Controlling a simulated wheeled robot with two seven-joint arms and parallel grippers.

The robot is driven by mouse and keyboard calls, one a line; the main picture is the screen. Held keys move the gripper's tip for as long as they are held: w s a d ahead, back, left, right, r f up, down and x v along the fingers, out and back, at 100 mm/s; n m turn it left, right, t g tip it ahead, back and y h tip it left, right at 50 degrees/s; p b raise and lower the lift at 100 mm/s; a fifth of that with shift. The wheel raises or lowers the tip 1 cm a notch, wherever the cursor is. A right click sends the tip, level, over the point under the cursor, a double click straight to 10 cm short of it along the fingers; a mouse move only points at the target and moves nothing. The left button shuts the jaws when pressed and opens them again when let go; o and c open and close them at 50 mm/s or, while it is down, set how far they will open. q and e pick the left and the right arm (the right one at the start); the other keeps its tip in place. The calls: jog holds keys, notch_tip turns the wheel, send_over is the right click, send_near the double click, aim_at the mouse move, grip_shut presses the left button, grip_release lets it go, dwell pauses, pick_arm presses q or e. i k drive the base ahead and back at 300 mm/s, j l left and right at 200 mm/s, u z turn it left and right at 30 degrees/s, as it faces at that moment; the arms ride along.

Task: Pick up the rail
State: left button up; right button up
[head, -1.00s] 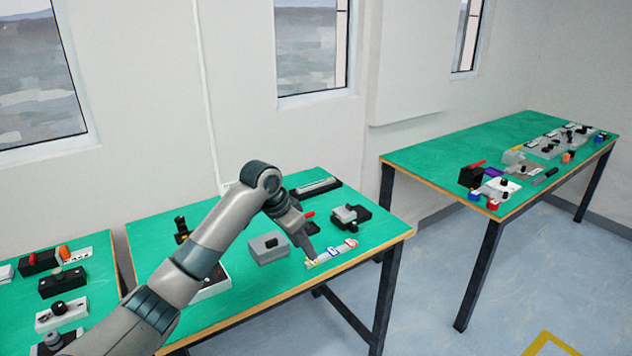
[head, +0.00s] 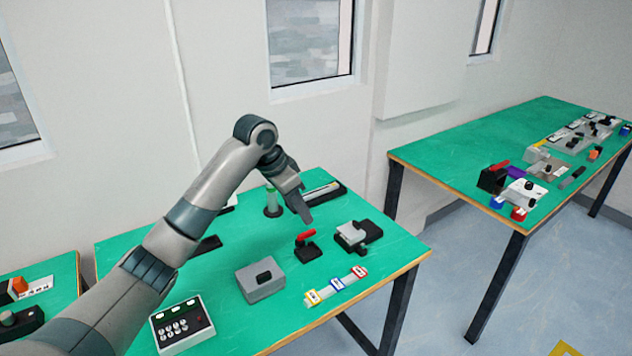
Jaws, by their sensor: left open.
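A light narrow rail with yellow, blue and red square pieces (head: 337,286) lies near the front right edge of the green table (head: 225,270). A long pale bar (head: 321,193) rests in a black holder at the back of the table; I cannot tell which of the two the task means. My left gripper (head: 304,214) points down above the table's back part, just in front of the black holder in the picture. It is open, with nothing visible in it, and apart from the coloured rail. My right gripper is out of view.
A red-handled black block (head: 307,246), a grey box (head: 260,281), a grey-and-black device (head: 358,236) and a keypad box (head: 181,324) stand on the table. A green-topped cylinder (head: 272,203) stands behind. A second table (head: 450,150) is at right.

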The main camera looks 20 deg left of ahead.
aim_at(309, 195)
jog(key=i+j, duration=0.25)
jog(key=i, duration=0.2)
jog(key=i+j, duration=0.25)
jog(key=i, duration=0.25)
